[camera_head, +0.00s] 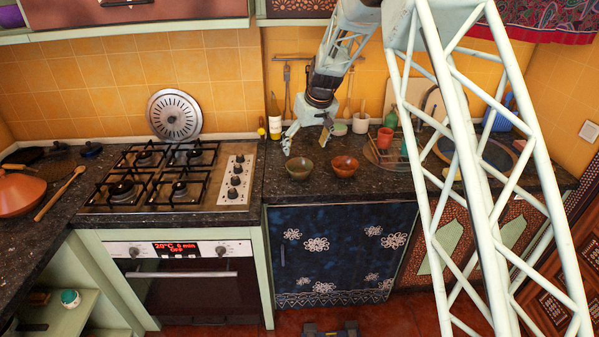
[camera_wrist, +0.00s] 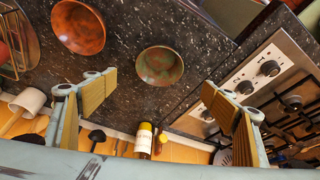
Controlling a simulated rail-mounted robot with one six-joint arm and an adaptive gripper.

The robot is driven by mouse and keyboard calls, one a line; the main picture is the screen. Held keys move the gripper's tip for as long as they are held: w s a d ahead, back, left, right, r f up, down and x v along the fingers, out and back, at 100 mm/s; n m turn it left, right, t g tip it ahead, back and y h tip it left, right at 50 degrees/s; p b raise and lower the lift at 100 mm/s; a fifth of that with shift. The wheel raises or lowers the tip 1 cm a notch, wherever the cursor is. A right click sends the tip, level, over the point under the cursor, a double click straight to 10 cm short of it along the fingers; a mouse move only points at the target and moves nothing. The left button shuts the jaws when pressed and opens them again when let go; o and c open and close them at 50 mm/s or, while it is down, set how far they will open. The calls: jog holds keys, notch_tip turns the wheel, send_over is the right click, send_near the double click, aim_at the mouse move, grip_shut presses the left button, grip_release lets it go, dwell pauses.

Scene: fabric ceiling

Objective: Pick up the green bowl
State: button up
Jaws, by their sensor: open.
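The green bowl (camera_head: 299,168) stands upright on the dark speckled counter, just right of the stove. In the wrist view the green bowl (camera_wrist: 160,66) shows its mottled green and brown inside, empty, between and a little above the two fingertips. My gripper (camera_head: 306,143) is open and empty above the counter, behind the bowl in the head view and apart from it. In the wrist view my gripper (camera_wrist: 160,95) has its fingers wide apart, one on each side.
An orange-brown bowl (camera_head: 344,166) stands close to the right of the green one; it also shows in the wrist view (camera_wrist: 78,27). A bottle (camera_head: 275,118) stands near the wall, and a stove (camera_head: 165,178) lies left. A white cup (camera_head: 361,123) and dish rack (camera_head: 385,153) stand right.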

send_near(298, 171)
jog(key=shift+s+a+f, duration=0.1)
jog(key=shift+a+f, duration=0.05)
jog(key=shift+f, duration=0.05)
dwell(0.8)
jog(key=shift+x, duration=2.65)
jog(key=c, duration=1)
jog(key=shift+r, duration=0.2)
jog(key=shift+r, duration=4.9)
